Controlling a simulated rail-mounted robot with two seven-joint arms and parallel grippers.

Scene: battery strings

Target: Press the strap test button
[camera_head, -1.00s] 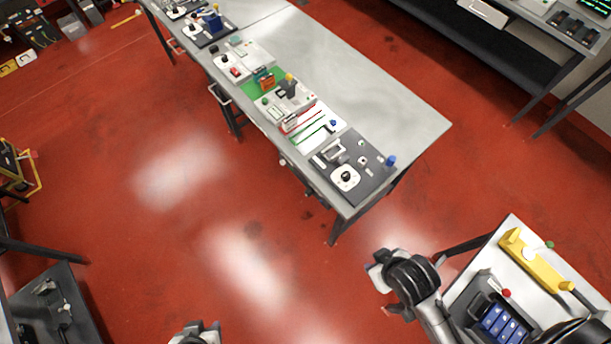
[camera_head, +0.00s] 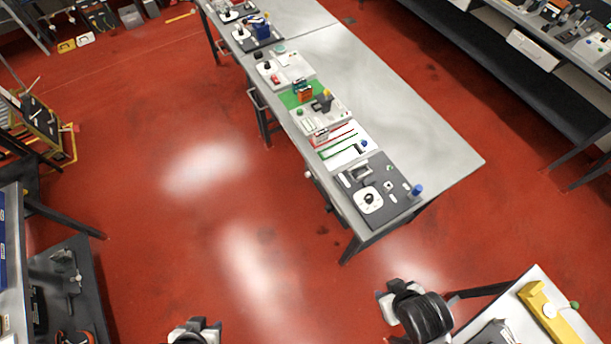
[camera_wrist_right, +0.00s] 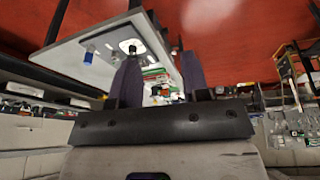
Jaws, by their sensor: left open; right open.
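I cannot pick out the strap test button for certain; the controls on the benches are too small to read. A dark panel (camera_head: 397,211) lies at the near end of the long grey table, with a white plate with a black round part (camera_head: 368,200) and a blue cylinder (camera_head: 416,190) on it. My right gripper (camera_head: 385,309) is over the floor, short of that table end, apart from everything. In the right wrist view its open, empty fingers (camera_wrist_right: 160,75) point towards the table. My left gripper (camera_head: 196,326) is at the bottom edge, over bare floor, touching nothing visible.
The long table (camera_head: 420,115) carries several devices along its left edge, including a green mat (camera_head: 288,99). A small table with a yellow bar (camera_head: 545,312) stands at the lower right. A dark-topped bench (camera_head: 85,290) is at the lower left. Red floor (camera_head: 200,230) is open between.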

